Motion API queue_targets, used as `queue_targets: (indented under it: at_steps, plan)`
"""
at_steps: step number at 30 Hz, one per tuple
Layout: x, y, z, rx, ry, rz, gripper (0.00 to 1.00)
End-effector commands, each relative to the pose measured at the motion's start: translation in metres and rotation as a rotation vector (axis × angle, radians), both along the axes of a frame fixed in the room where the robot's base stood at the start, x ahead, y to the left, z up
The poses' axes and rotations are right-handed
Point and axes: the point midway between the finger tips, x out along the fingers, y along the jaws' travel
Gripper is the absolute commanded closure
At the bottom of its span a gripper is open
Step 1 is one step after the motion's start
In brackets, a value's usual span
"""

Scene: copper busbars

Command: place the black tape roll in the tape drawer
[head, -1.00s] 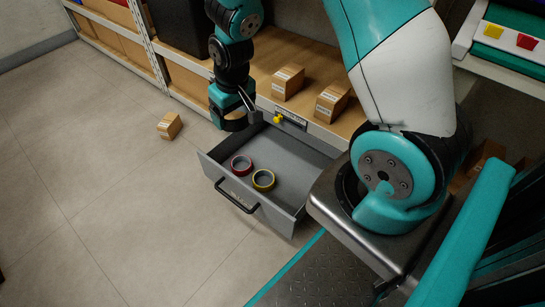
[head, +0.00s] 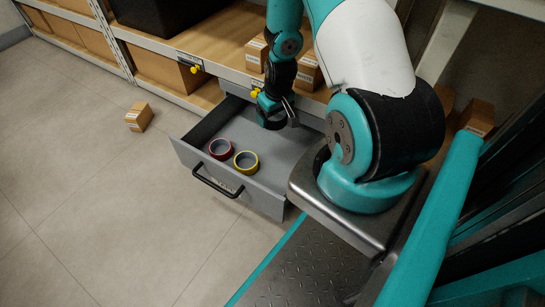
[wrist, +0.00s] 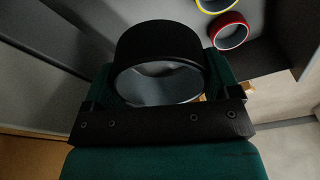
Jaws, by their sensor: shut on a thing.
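The black tape roll (wrist: 160,50) is held between the fingers of my gripper (wrist: 160,90) in the wrist view. In the head view my gripper (head: 275,112) hangs over the back part of the open grey tape drawer (head: 277,178). The roll shows there only as a dark shape at the gripper's end, and its gap to the drawer floor is hard to judge. A red tape roll (head: 220,149) and a yellow tape roll (head: 246,162) lie in the drawer near its front; both also show at the top right of the wrist view.
A shelf with cardboard boxes (head: 307,72) stands above the drawer. A small box (head: 139,117) lies on the floor at left. The drawer floor right of the yellow roll is clear. A black bin (head: 160,15) stands on the shelf.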

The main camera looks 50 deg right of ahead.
Motion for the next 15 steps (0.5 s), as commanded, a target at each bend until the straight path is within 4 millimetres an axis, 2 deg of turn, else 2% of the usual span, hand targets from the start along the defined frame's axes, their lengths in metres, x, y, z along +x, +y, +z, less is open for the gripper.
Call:
queue_targets:
  at_steps: [1, 9, 12, 15]
  plan:
    - [0.0, 0.001, -0.024, 0.001, 0.002, 0.001, 0.41]
    - [0.0, 0.001, -0.101, 0.001, 0.002, 0.001, 0.41]
    - [0.0, 0.001, -0.123, 0.001, 0.001, 0.001, 0.41]
    - [0.001, 0.001, -0.136, 0.0, -0.001, 0.001, 0.41]
